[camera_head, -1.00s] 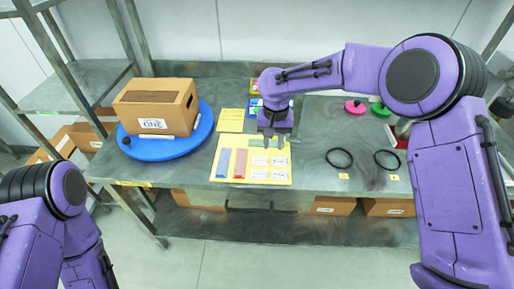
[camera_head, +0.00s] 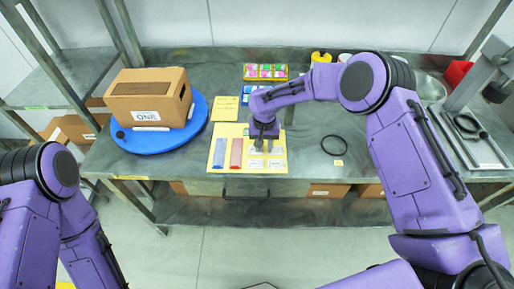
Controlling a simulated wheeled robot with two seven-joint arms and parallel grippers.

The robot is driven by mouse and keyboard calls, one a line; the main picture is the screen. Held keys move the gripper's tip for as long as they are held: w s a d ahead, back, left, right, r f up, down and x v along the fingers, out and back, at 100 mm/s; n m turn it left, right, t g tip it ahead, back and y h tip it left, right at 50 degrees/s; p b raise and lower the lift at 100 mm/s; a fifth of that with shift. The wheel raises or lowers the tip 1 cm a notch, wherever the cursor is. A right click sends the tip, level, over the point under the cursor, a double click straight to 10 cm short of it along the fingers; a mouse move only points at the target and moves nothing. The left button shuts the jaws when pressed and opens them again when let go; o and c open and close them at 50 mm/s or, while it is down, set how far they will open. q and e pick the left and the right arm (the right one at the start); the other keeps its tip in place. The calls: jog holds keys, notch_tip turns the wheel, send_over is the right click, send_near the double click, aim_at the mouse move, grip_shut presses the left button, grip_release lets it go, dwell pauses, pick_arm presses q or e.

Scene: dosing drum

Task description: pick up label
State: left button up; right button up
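Small white labels, one of them at the front (camera_head: 276,164), lie on a yellow sheet (camera_head: 213,168) on the grey metal table. A blue strip (camera_head: 219,153) and a red strip (camera_head: 236,153) lie on the sheet's left half. My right gripper (camera_head: 264,146) points down over the upper right part of the sheet, close above the labels. Its fingertips look slightly apart, with nothing visible held between them. The gripper hides part of the label area. My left arm shows at the lower left; its gripper is out of view.
A cardboard box (camera_head: 150,99) stands on a blue round turntable (camera_head: 160,142) at the left. A yellow note (camera_head: 225,108) and a tray of coloured packets (camera_head: 265,72) lie behind the sheet. A black ring (camera_head: 333,145) lies to the right, near my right arm.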

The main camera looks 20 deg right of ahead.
aim_at(263, 151)
grip_shut()
jog(key=shift+r, duration=0.1)
jog(key=shift+r+b, duration=0.25)
jog(key=shift+b, duration=0.05)
jog(key=r, duration=0.1)
jog(key=r+b, duration=0.1)
jog(key=r, duration=0.1)
jog(key=shift+s+a, duration=0.1)
jog(key=shift+a, duration=0.1)
jog(key=s+a+r+b, duration=0.3)
jog(key=s+a+r, duration=0.6)
notch_tip(263, 151, up, 10)
jog(key=p, duration=1.3)
jog(key=shift+s+a+r, duration=0.2)
jog(key=shift+s+a, duration=0.05)
jog(key=shift+s, duration=0.15)
